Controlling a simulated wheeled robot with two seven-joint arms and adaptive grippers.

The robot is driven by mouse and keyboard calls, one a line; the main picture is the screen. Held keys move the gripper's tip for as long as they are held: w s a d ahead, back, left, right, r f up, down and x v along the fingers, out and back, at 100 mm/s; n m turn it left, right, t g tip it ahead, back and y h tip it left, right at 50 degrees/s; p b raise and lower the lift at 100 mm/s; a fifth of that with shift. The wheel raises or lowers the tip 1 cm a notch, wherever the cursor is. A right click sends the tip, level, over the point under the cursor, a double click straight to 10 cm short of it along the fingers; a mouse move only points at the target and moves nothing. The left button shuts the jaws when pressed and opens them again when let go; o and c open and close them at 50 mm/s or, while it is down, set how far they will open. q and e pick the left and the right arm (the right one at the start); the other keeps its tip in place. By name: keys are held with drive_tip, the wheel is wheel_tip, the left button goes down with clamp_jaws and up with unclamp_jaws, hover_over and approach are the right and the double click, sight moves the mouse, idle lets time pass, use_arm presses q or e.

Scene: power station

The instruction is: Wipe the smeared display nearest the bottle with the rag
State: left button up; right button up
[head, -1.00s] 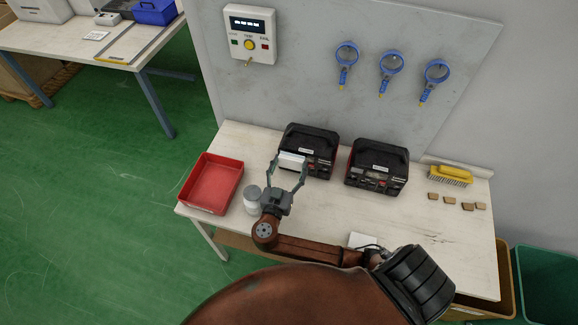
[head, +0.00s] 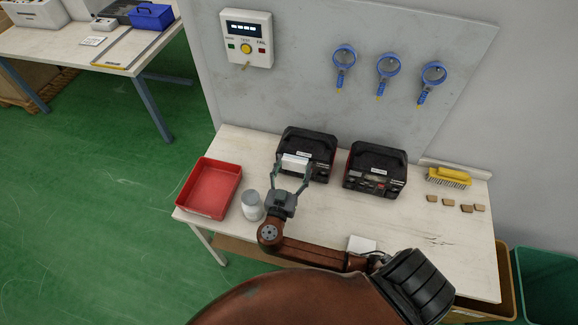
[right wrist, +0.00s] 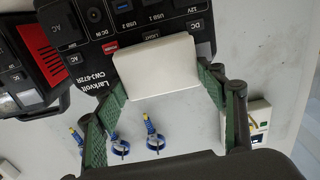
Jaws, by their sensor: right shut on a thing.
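My right gripper (head: 291,174) is shut on the white rag (head: 295,161), which looks like a folded pad between its fingertips. In the right wrist view the rag (right wrist: 155,72) lies against or just in front of the black power station's front panel, and I cannot tell if they touch. The rag hides part of that panel, so its display and any smear cannot be seen. This left power station (head: 309,143) is the one nearer the white bottle (head: 252,206), which stands left of my gripper. A second power station (head: 377,168) stands to the right. My left gripper is not in view.
A red tray (head: 232,190) is at the bench's left end. A yellow brush (head: 449,177) and several small brown blocks (head: 448,203) lie at the right. A white flat item (head: 362,244) lies near the front, close to my arm. The right front of the bench (head: 455,250) is clear.

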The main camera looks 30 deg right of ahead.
sight(313, 162)
drive_tip(key=shift+s+d, duration=1.95)
drive_tip(key=shift+s, duration=0.2)
drive_tip(key=shift+b, duration=0.45)
drive_tip(key=shift+w+a+b, duration=0.8)
drive_tip(key=shift+w+a, duration=0.45)
drive_tip(key=shift+w, duration=0.1)
drive_tip(key=shift+w+a+b, duration=0.8)
drive_tip(key=shift+w+a, duration=0.2)
drive_tip(key=shift+w, duration=0.3)
drive_tip(key=shift+w+a, duration=0.1)
drive_tip(key=shift+w, duration=0.05)
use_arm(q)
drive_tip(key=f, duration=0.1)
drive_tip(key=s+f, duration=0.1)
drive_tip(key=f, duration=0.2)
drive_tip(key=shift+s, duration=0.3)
use_arm(e)
drive_tip(key=shift+a, duration=0.1)
use_arm(q)
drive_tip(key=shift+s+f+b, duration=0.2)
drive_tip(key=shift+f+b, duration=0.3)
drive_tip(key=shift+b, duration=0.05)
use_arm(e)
drive_tip(key=shift+v, duration=2.95)
